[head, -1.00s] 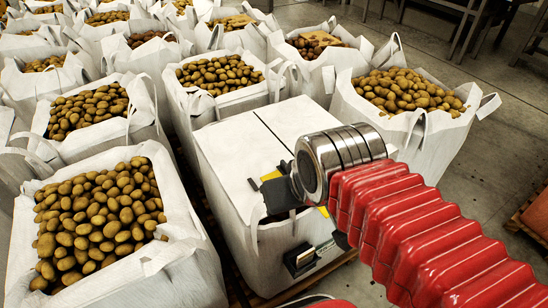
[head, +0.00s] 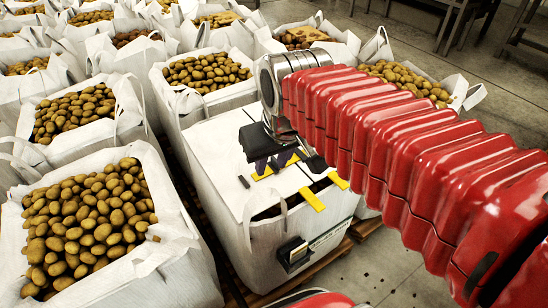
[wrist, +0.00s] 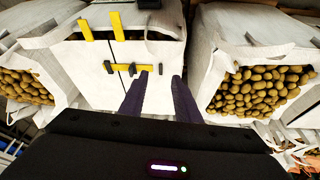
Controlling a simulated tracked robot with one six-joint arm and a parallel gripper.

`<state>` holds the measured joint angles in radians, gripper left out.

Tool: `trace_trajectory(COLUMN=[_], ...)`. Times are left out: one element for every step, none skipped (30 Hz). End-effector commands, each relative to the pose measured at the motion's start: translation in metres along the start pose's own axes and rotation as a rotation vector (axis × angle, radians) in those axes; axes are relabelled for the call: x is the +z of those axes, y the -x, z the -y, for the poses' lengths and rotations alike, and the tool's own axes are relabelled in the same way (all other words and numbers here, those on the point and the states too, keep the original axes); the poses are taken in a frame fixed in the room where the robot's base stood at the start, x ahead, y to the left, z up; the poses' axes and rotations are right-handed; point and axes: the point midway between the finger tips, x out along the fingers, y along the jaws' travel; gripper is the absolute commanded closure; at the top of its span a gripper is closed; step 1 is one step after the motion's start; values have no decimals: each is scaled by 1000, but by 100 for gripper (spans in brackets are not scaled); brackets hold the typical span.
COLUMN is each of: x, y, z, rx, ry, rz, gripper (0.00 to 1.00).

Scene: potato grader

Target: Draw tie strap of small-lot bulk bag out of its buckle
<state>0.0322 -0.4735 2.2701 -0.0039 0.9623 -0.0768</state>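The small-lot bulk bag (head: 212,150) is closed with white flaps that meet at a dark seam; it also shows in the wrist view (wrist: 88,88). A short yellow tie strap (wrist: 121,67) lies across the seam, with a black piece that looks like its buckle (wrist: 132,69). Whether the strap still runs through it is too small to tell. In the wrist view my gripper (wrist: 162,78) is open, its two dark purple fingers apart, tips close to the strap's right end. In the head view my gripper (head: 272,163) is over the bag top and partly hides the strap.
Two more yellow strips (head: 312,199) lie at the bag's front edge. A black box (head: 294,254) is on its front face, and a loop handle (head: 250,225) stands at its front corner. Open potato bags (head: 90,215) crowd the left and back. Bare floor (head: 375,265) is at right.

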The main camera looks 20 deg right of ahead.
Motion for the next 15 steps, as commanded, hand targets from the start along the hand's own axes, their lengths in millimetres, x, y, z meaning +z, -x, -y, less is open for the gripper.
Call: trace_trajectory(x=[-9, -14, -20, -26, -30, -37, -42, -47, -53, -58, -62, -68, -73, -78, -84], y=[-3, -5, -8, -9, -11, -14, -16, -19, -22, -25, -28, -32, -35, -38, -43], z=[-3, -5, -7, -8, -10, -13, -14, -16, -19, -21, -23, -25, -27, -29, -32], rx=[1, 1, 2, 2, 2, 2, 2, 2, 2, 1, 1, 0, 0, -1, -1], ry=[2, 5, 10, 13, 16, 20, 23, 26, 30, 32, 35, 40, 43, 46, 49], rz=[15, 23, 34, 41, 49, 59, 66, 74, 84, 92, 99, 110, 117, 124, 135], gripper=[70, 70, 70, 70, 70, 70, 70, 70, 70, 70, 70, 70, 70, 70, 70])
